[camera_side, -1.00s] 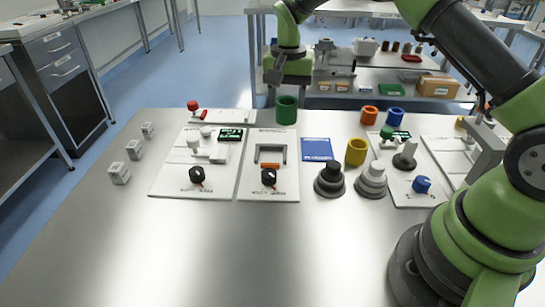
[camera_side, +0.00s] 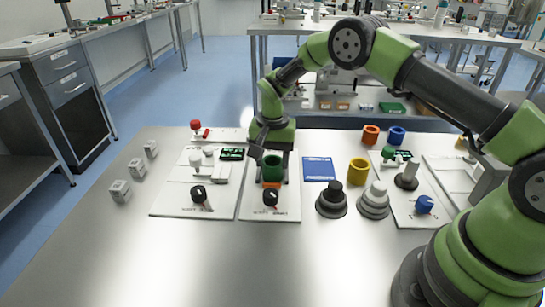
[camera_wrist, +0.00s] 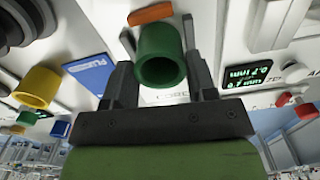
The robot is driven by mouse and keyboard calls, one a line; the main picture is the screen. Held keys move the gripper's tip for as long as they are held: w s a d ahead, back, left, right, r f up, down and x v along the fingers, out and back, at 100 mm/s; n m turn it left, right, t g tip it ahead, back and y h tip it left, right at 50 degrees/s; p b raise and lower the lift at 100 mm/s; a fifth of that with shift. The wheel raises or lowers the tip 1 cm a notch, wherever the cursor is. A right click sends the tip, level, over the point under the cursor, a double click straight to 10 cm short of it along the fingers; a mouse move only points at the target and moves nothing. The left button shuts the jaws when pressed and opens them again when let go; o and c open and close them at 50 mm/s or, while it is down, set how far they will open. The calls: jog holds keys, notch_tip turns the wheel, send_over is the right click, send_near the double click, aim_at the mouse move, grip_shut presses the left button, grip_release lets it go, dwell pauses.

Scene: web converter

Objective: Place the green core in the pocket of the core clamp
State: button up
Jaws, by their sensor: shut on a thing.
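The green core (camera_side: 272,168) is a hollow cylinder, gripped by my gripper (camera_side: 270,160) and seen over the core clamp. In the wrist view the core (camera_wrist: 160,55) sits between the two fingers of my gripper (camera_wrist: 160,75), its open end facing the camera. The core clamp (camera_side: 258,212) is a white plate with a grey U-shaped bracket, an orange block (camera_side: 283,184) and a black knob (camera_side: 270,198). The core and gripper hide most of the bracket and pocket. I cannot tell whether the core touches the clamp. The orange block (camera_wrist: 150,13) lies just beyond the core in the wrist view.
A white panel (camera_side: 185,202) with a display adjoins on the left. The front of the table is clear.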

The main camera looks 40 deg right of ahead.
jog(key=shift+f, duration=0.15)
jog(key=o, duration=0.8)
jog(key=shift+o, duration=0.2)
